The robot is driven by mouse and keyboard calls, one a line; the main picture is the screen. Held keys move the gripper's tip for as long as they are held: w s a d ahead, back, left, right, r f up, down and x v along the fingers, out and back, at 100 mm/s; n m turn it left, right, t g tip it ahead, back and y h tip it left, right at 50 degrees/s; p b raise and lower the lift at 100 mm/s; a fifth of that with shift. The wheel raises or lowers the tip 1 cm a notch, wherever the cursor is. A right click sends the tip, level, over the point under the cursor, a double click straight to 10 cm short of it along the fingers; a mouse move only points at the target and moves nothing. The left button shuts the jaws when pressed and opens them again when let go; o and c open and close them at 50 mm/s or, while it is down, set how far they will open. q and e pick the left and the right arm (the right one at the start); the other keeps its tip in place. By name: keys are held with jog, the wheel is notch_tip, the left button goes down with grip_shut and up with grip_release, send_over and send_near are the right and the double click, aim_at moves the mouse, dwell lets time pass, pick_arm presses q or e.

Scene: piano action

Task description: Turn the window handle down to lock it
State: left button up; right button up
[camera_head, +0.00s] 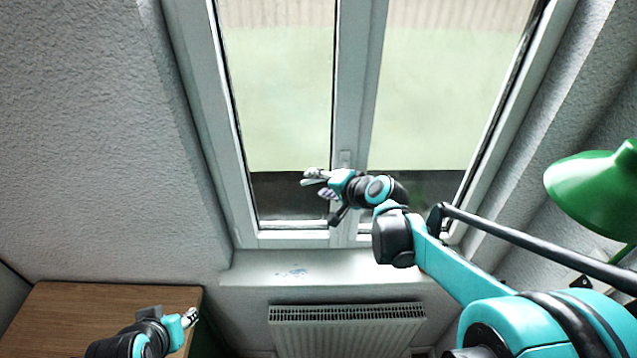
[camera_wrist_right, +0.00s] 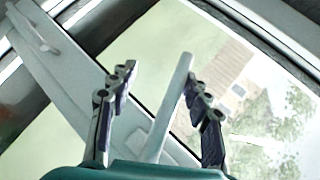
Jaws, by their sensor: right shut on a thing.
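The white window handle (camera_wrist_right: 172,105) is a slim bar between the two fingers of my right gripper (camera_wrist_right: 158,92). In the wrist view it lies closer to the right finger. In the head view my right gripper (camera_head: 320,183) is at the middle window frame, fingers pointing left, and is shut on the handle. The pale bar (camera_head: 311,183) there points roughly left, sideways rather than down.
The window's white middle frame (camera_head: 354,90) stands between two panes. Below are the sill (camera_head: 250,268) and a radiator (camera_head: 345,315). A green lamp (camera_head: 597,190) stands at the right, close to my right arm. A wooden tabletop (camera_head: 70,310) is at the lower left.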

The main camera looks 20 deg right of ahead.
jog(key=d+f+p+v, duration=0.1)
jog(key=p+v, duration=0.2)
jog(key=v, duration=0.5)
jog(key=shift+s+d+p, duration=0.2)
jog(key=shift+s+p, duration=0.15)
jog(key=shift+s, duration=0.2)
jog(key=shift+r, duration=0.1)
jog(key=v, duration=1.2)
jog(key=shift+a, duration=0.1)
